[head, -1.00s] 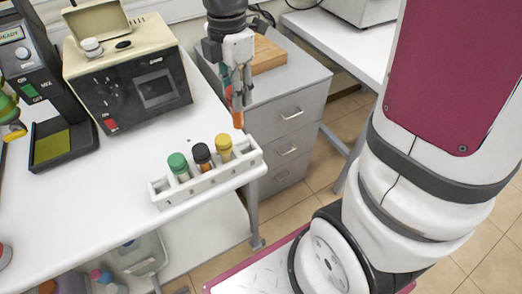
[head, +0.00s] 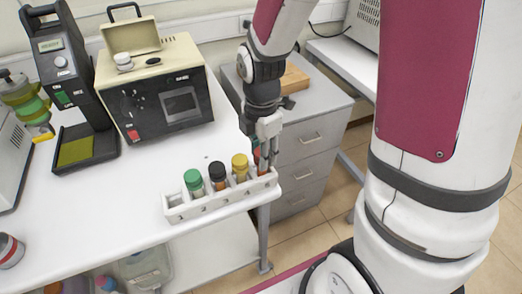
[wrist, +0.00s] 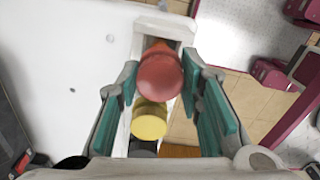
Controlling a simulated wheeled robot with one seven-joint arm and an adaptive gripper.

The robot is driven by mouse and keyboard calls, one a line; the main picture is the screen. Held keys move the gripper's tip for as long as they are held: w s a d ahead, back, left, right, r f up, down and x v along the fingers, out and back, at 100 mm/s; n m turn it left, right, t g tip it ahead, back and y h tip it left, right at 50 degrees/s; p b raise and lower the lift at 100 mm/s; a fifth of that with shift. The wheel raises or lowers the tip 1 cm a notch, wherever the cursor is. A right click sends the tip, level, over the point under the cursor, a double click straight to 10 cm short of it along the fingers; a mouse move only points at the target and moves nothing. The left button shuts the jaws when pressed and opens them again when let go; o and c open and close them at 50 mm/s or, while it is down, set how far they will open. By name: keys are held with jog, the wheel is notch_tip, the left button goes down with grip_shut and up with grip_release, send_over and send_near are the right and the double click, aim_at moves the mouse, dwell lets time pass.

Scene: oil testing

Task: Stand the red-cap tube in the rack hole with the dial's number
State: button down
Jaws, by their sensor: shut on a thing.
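The white rack (head: 222,201) stands along the table's front edge, holding a green-cap tube (head: 193,181), a black-cap tube (head: 217,175) and a yellow-cap tube (head: 240,167). My gripper (head: 265,160) is at the rack's right end, shut on the red-cap tube. In the wrist view the red cap (wrist: 160,74) sits between the teal finger pads, in line with the yellow cap (wrist: 149,121). The tube's lower end is hidden, so I cannot tell how deep it is in the end hole. The tester's dial (head: 135,107) is too small to read.
The beige tester (head: 158,90) and a dark mixer (head: 70,70) stand behind the rack. A grey drawer cabinet (head: 310,145) is beyond the table's right edge. The white tabletop (head: 110,200) left of the rack is clear.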

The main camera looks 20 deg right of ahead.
jog(key=c, duration=1.1)
grip_release()
notch_tip(320, 180, up, 11)
jog(key=shift+s+d+r+m+t, duration=0.1)
jog(key=shift+s+r+m+t, duration=0.8)
jog(key=shift+s+r+m, duration=1.8)
jog(key=shift+s+r+m+t, duration=0.9)
jog(key=shift+s+m, duration=0.95)
jog(key=shift+m, duration=2.2)
jog(key=shift+s+d+r+m+t, duration=0.1)
jog(key=shift+s+r+m+t, duration=0.8)
jog(key=shift+s+r+m, duration=1.8)
jog(key=shift+w+f+m, duration=0.25)
jog(key=shift+f+m, duration=0.1)
jog(key=shift+f, duration=0.1)
jog(key=shift+w+f+m, duration=0.2)
jog(key=shift+f+m, duration=0.1)
jog(key=shift+f, duration=0.15)
